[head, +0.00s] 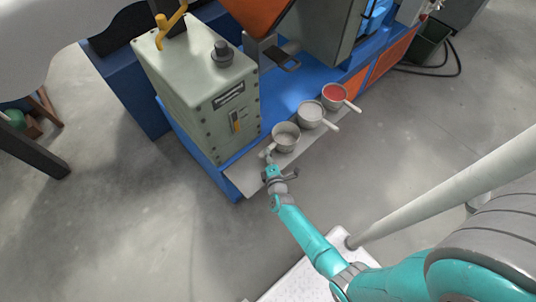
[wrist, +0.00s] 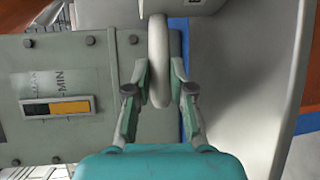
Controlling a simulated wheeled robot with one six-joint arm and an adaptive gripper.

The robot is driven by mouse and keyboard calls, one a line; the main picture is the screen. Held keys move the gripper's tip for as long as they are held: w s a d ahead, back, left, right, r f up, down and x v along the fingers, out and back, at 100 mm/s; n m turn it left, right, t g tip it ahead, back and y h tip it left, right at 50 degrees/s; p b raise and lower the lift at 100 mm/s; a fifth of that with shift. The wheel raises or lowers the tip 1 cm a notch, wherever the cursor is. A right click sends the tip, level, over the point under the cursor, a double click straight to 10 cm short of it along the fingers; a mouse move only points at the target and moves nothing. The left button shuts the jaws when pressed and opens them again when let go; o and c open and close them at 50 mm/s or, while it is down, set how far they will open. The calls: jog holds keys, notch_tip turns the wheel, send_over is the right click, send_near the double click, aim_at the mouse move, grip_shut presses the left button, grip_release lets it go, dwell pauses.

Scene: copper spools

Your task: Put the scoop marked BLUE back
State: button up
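Three pale scoops with handles stand in a row by the blue machine base in the head view. The nearest scoop (head: 286,137) looks grey inside, the middle scoop (head: 311,114) holds pale grey stuff, and the far scoop (head: 335,95) is red inside. No BLUE marking is legible on any of them. My gripper (head: 269,156) is at the handle of the nearest scoop. In the wrist view its two fingers (wrist: 160,72) close in on both sides of a pale rounded handle (wrist: 158,40) and appear to touch it.
A grey-green machine box (head: 205,95) with a lever and a yellow-black gauge stands close left of the scoops; its gauge (wrist: 57,107) shows in the wrist view. An orange hopper (head: 258,12) overhangs behind. The floor (head: 430,120) to the right is open.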

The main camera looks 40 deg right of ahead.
jog(key=o, duration=0.4)
jog(key=shift+s+r, duration=0.15)
jog(key=v, duration=1.2)
jog(key=s+a+r+m+t+y, duration=0.1)
jog(key=s+a+r+m+y, duration=0.25)
jog(key=s+r, duration=0.5)
jog(key=s+a+r+m+t+y, duration=0.1)
jog(key=s+a+r+m+y, duration=0.2)
jog(key=s+r, duration=0.5)
jog(key=s+a+r+m, duration=0.1)
jog(key=s+r+m, duration=0.1)
jog(key=r, duration=0.3)
jog(key=s+a+r+m+g, duration=0.1)
jog(key=s+r+m, duration=0.1)
jog(key=s+r, duration=0.2)
jog(key=s+a+r+m+y, duration=0.1)
jog(key=s+a+r+m, duration=0.1)
jog(key=r, duration=0.4)
jog(key=shift+s+a+r+m+g, duration=0.15)
jog(key=shift+s+m, duration=0.1)
jog(key=shift+s, duration=0.15)
jog(key=shift+s+d+r+m+g, duration=0.1)
jog(key=shift+s+m+g, duration=0.1)
jog(key=shift+s, duration=0.2)
